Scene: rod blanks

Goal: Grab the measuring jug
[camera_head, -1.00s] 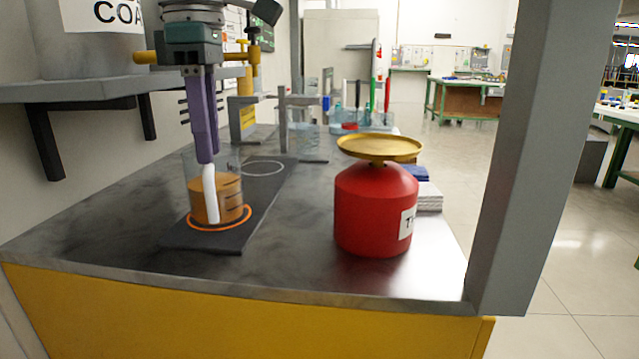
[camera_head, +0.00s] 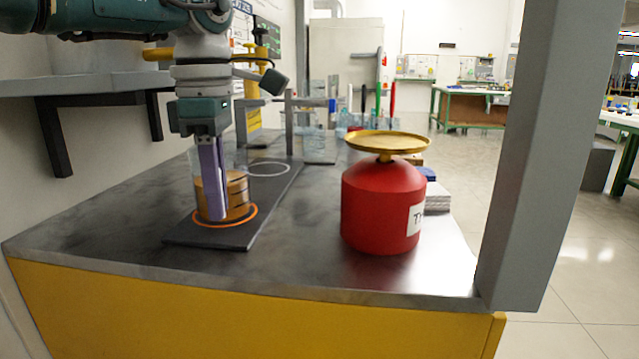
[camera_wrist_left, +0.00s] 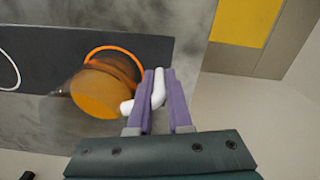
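The measuring jug (camera_head: 238,192) is a clear vessel holding orange-brown liquid. It stands upright on a dark mat, inside an orange ring. In the left wrist view the jug (camera_wrist_left: 98,92) is left of the fingers, and its white handle (camera_wrist_left: 158,88) lies between the fingertips. My left gripper (camera_head: 217,214) points down at the jug's near side, its purple fingers low beside the handle. The gripper also shows in the left wrist view (camera_wrist_left: 160,82). Whether the fingers press on the handle cannot be told. In the head view the fingers hide the handle. My right gripper is not in view.
A red canister (camera_head: 382,208) with a gold dish (camera_head: 388,141) on top stands right of the jug. The dark mat (camera_head: 210,236) has a second, empty pale ring. A grey post (camera_head: 540,150) rises at the right and a shelf (camera_head: 95,84) juts out at left.

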